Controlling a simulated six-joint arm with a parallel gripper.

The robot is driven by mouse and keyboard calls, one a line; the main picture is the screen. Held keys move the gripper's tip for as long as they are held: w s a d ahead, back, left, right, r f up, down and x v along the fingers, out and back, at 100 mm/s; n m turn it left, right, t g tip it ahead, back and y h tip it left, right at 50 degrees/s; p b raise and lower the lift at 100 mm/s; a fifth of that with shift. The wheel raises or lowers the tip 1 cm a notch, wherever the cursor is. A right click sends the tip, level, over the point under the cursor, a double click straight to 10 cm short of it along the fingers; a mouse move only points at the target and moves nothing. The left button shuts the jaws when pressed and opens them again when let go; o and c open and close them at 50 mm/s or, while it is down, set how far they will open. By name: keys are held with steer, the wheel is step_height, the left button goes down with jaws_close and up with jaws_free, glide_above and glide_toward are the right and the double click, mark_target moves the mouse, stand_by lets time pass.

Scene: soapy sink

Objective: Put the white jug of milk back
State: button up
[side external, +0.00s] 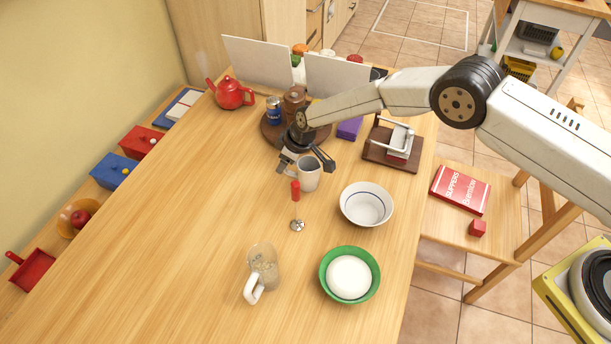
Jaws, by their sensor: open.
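A pale grey-white jug or mug (309,175) stands upright near the middle of the table, with its handle to the left. I cannot see whether it holds milk. My gripper (304,163) is open, its fingers spread at the jug's far side and above its rim. I cannot tell whether they touch it. A clear glass pitcher (265,268) with a white handle and grainy contents stands at the front. A round brown tray (270,140) lies behind my gripper, bearing a blue can (274,111) and a brown canister (294,99). My arm hides part of the tray.
A small red bottle (295,190) stands just left of the jug. A white bowl (366,205), a green bowl (324,285) with white contents and a small metal piece (297,225) are nearer the front. A red teapot (230,93) stands far left. The table's left side is clear.

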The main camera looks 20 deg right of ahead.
mark_target(302, 163)
steer(key=shift+v, duration=5.35)
steer(key=shift+d+r, duration=0.1)
steer(key=shift+d, duration=0.05)
steer(key=s+d+r+m+h, duration=0.1)
steer(key=s+d+r+m, duration=0.1)
steer(key=s+d+r, duration=0.4)
steer(key=s+d+r+m+h, duration=0.1)
steer(key=s+d+r+m, duration=0.25)
steer(key=d, duration=0.45)
steer(key=s+d+m, duration=0.1)
steer(key=s+d, duration=0.4)
steer(key=s, duration=0.4)
steer(key=s+d+r+m+h, duration=0.1)
steer(key=s+d+m, duration=0.1)
steer(key=s+d, duration=0.3)
steer(key=s, duration=0.4)
steer(key=shift+s+r+g, duration=0.2)
steer(key=shift+s+g, duration=0.1)
steer(key=shift+s, duration=0.05)
